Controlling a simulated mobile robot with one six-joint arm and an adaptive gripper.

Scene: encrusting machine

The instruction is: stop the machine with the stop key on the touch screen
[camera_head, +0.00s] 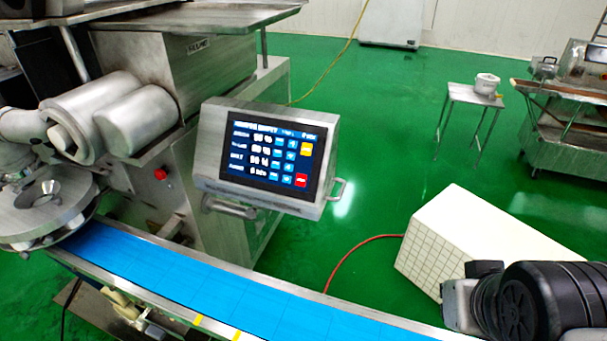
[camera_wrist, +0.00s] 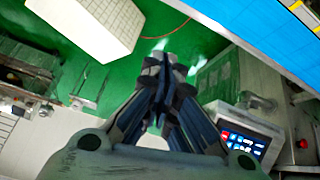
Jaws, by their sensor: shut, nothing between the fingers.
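The touch screen (camera_head: 275,155) is lit on a steel control box beside the machine, with blue keys, an orange key (camera_head: 306,149) at upper right and a red key (camera_head: 301,181) at lower right. Their labels are too small to read. The screen (camera_wrist: 243,145) also shows at the lower right of the wrist view, turned round, its red key (camera_wrist: 226,134) near one corner. My gripper (camera_wrist: 160,65) is shut and empty, its fingers pointing away from the wrist camera. It appears apart from the screen. The head view shows only part of my arm at lower right, not the fingers.
The blue conveyor belt (camera_head: 200,285) runs below the control box. A handle (camera_head: 335,190) juts from the box's right side. A white box-shaped block (camera_head: 470,235) stands on the green floor to the right. A red round button (camera_head: 160,174) sits on the machine body.

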